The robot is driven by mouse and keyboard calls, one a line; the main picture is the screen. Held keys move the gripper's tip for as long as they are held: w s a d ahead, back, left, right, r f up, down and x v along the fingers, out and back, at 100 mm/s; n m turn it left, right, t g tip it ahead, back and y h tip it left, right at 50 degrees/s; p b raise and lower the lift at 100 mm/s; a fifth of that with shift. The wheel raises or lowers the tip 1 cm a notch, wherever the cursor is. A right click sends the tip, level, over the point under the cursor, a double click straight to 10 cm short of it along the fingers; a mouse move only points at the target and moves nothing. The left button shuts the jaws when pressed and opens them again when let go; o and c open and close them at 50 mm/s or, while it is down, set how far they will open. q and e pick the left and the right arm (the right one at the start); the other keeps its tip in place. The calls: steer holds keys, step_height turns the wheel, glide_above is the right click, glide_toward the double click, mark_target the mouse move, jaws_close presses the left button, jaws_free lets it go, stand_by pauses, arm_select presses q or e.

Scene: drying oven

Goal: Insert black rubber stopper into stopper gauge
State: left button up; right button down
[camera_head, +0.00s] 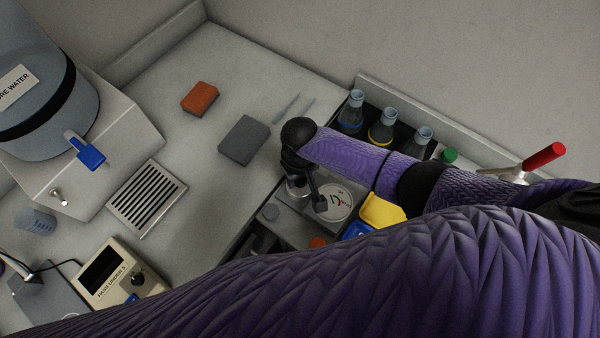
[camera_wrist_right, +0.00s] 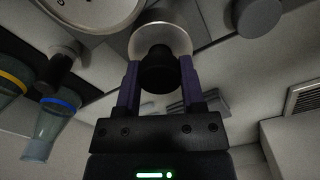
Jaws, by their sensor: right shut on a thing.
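My right gripper (camera_head: 298,172) points down beside the stopper gauge (camera_head: 290,218) in the head view. In the right wrist view, the gripper (camera_wrist_right: 158,72) is shut on the black rubber stopper (camera_wrist_right: 158,69), with one finger on each side. A pale, glassy round part (camera_wrist_right: 176,36) of the gauge lies directly beyond the stopper and frames its far end. I cannot tell whether the stopper touches it or has entered it. The gauge's white round dial (camera_head: 334,203) shows next to the gripper, and also in the wrist view (camera_wrist_right: 88,10).
Several flasks (camera_head: 382,131) stand in a dark rack behind my right arm. A grey block (camera_head: 244,140) and an orange block (camera_head: 200,98) lie on the bench. A meter (camera_head: 115,273), a vent grille (camera_head: 147,197) and a water tank (camera_head: 45,85) are at left. The bench between is clear.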

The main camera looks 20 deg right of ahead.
arm_select(q)
steer(key=shift+d+f, duration=0.2)
steer(key=shift+f, duration=0.05)
arm_select(e)
steer(key=shift+f, duration=0.4)
steer(key=shift+c, duration=1.4)
jaws_free()
arm_select(q)
steer(key=shift+d, duration=0.2)
arm_select(e)
steer(key=shift+o, duration=1.1)
steer(key=shift+o, duration=0.3)
arm_select(q)
steer(key=shift+a, duration=0.2)
